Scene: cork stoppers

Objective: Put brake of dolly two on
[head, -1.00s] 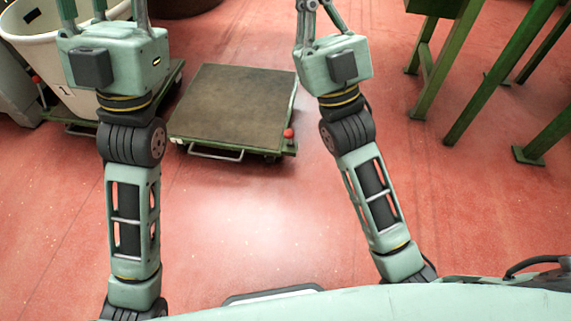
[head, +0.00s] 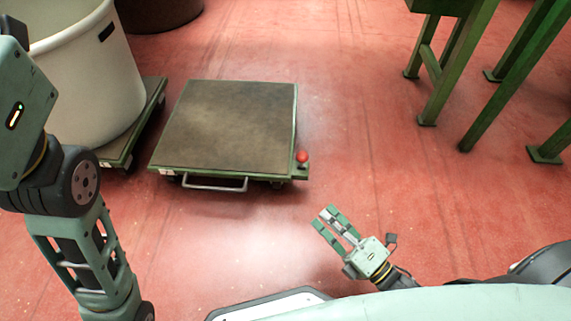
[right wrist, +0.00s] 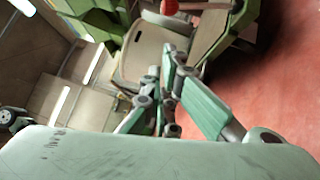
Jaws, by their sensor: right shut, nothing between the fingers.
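A flat dolly (head: 228,125) with a brown top and green frame stands empty on the floor in the head view; I cannot read a number on it. A red brake knob (head: 302,157) sits at its front right corner; whether the brake is on I cannot tell. My right gripper (head: 328,215) is low, in front of the knob and slightly right of it, clear of the dolly, shut and empty. Its fingers fill the middle of the right wrist view (right wrist: 165,85), with a red thing (right wrist: 172,5) at the top edge. My left gripper is outside the head view; only its arm shows.
A second dolly (head: 152,108) carrying a large white bin (head: 85,75) stands close on the left. A dark round container (head: 155,12) is at the back. Green table legs (head: 440,85) stand at the right. The red floor between dolly and legs is free.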

